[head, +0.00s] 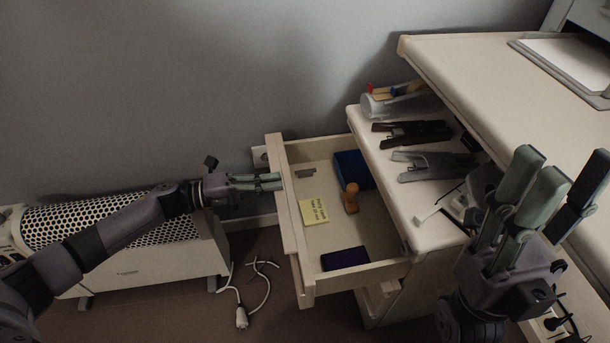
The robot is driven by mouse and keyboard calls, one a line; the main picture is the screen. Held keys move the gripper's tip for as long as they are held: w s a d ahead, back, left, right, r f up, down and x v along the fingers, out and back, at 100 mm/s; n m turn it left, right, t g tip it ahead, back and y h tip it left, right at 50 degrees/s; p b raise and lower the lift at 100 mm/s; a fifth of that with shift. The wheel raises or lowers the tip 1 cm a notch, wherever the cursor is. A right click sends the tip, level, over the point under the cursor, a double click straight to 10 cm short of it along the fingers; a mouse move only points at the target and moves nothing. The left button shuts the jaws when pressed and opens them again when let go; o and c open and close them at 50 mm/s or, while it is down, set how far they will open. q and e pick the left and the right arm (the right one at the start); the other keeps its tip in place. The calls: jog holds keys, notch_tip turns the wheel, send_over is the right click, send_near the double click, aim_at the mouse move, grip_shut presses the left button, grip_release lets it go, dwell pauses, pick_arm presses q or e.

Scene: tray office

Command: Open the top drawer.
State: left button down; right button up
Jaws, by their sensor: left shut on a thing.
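The top drawer (289,225) of the desk pedestal is pulled well out to the left, and its inside shows from above. My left gripper (278,182) reaches in from the left to the outer side of the drawer front, near its far end. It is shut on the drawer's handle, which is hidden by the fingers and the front. My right gripper (540,195) is raised at the right, in front of the desk, with its fingers pointing up and apart. It is open and empty.
In the drawer lie a yellow note (314,211), a wooden stamp (351,198), a blue box (353,170) and a dark blue pad (345,259). Staplers (412,133) lie on the pedestal top. A white heater (140,262) and a loose plug (241,317) are at the left.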

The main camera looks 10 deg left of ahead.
pick_arm(q)
jog(key=v, duration=1.2)
jog(key=shift+a+f, duration=0.1)
jog(key=c, duration=1.8)
grip_release()
jog(key=shift+o, duration=0.2)
jog(key=v, duration=1.2)
jog(key=shift+s, duration=0.15)
